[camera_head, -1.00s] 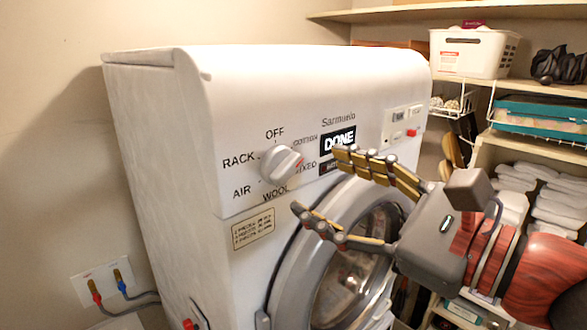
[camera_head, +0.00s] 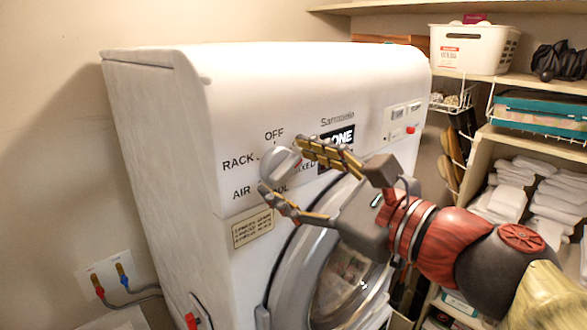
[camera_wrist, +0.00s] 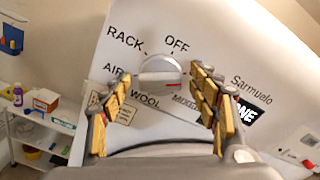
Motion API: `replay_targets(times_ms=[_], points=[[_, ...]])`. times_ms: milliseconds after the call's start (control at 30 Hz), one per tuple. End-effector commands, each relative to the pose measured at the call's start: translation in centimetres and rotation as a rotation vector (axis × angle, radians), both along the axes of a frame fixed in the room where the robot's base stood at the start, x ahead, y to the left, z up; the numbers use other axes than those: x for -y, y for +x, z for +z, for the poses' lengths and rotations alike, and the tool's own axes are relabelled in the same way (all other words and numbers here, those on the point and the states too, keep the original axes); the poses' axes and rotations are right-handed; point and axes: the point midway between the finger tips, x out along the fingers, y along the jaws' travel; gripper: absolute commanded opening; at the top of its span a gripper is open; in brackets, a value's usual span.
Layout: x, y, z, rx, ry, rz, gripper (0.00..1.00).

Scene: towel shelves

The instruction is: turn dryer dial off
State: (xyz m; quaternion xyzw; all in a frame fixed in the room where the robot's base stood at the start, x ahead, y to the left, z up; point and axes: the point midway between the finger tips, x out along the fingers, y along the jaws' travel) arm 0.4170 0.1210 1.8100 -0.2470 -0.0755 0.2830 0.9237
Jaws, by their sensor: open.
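The dryer (camera_head: 165,130) is white, with a round door below its control panel. Its white dial (camera_head: 278,164) sits on the panel among the labels OFF, RACK, AIR, WOOL and MIXED. In the wrist view the dial (camera_wrist: 160,72) has a red mark on its right side, toward MIXED, not at OFF. My gripper (camera_head: 282,165) is open, with its fingertips close to the dial. In the wrist view the fingers (camera_wrist: 158,88) are spread to the left and right of the dial. I cannot tell whether either finger touches it.
A display (camera_head: 340,140) partly reads DONE, behind my upper finger. Shelves at the right hold a white basket (camera_head: 470,50), a teal box (camera_head: 545,112) and folded towels (camera_head: 510,195). A wall plate with taps (camera_head: 108,278) is at the lower left.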

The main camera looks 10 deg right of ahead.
Motion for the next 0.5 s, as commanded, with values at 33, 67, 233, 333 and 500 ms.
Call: replay_targets(times_ms=[33,67,233,333,500], points=[[-0.08,0.06,0.02,0.0,0.0,0.001,0.61],[-0.1,0.09,0.01,0.0,0.0,0.0,0.61],[-0.08,0.12,0.0,0.0,0.0,-0.001,0.61],[-0.08,0.12,0.0,0.001,-0.001,-0.001,0.59],[-0.08,0.1,0.01,0.001,-0.001,0.0,0.5]])
